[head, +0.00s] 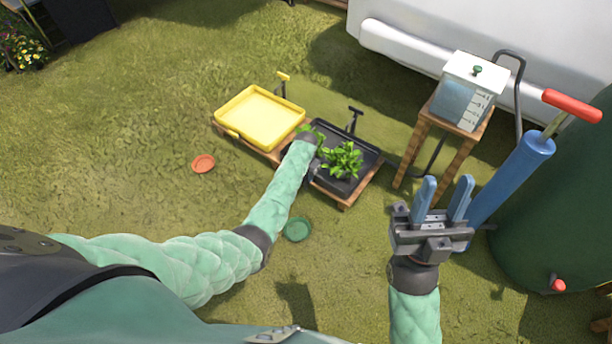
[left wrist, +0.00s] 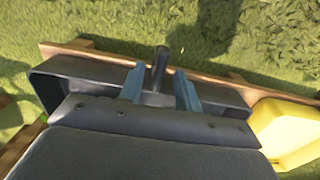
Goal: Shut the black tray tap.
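The black tray (head: 366,157) holds leafy green plants and sits on a wooden stand. A black T-shaped handle (head: 355,112) stands at its far edge. In the left wrist view, a dark post-like part, probably a tap (left wrist: 159,68), sticks out at the edge of the black tray (left wrist: 85,74). My left gripper (left wrist: 160,88) is open, its two blue fingers apart on either side of that part; contact cannot be told. In the head view my left arm hides this gripper and that side of the tray. My right gripper (head: 443,194) is open and empty.
A yellow tray (head: 258,117) is left of the black one. A white-lidded water box (head: 468,90) on a wooden stand, a blue pump (head: 515,175) and a green tank (head: 560,215) are at right. An orange disc (head: 203,164) and green disc (head: 297,229) lie on open grass.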

